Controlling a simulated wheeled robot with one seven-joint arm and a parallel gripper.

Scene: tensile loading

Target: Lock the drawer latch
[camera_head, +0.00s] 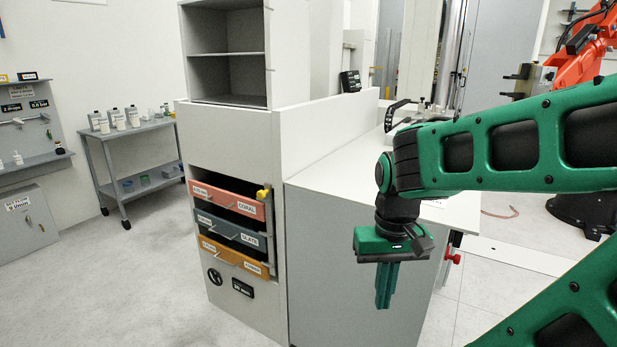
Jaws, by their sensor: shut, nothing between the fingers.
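A white cabinet (225,135) holds three stacked drawers. The top drawer is red and labelled CORAL (228,197), the middle one is blue-grey and labelled SLATE (226,226), and the bottom one is orange (231,256) with a label too small to read. A small yellow piece (263,194) sits at the top right corner of the red drawer, beside a metal upright; it may be the latch, but I cannot tell its setting. My gripper (384,303) is shut and empty, pointing down, well to the right of the drawers and apart from them.
A black round knob (215,277) and a small display (243,288) are below the drawers. A white counter (335,135) extends right of the cabinet, behind my arm. A grey cart (137,160) with bottles stands at left. The floor before the drawers is clear.

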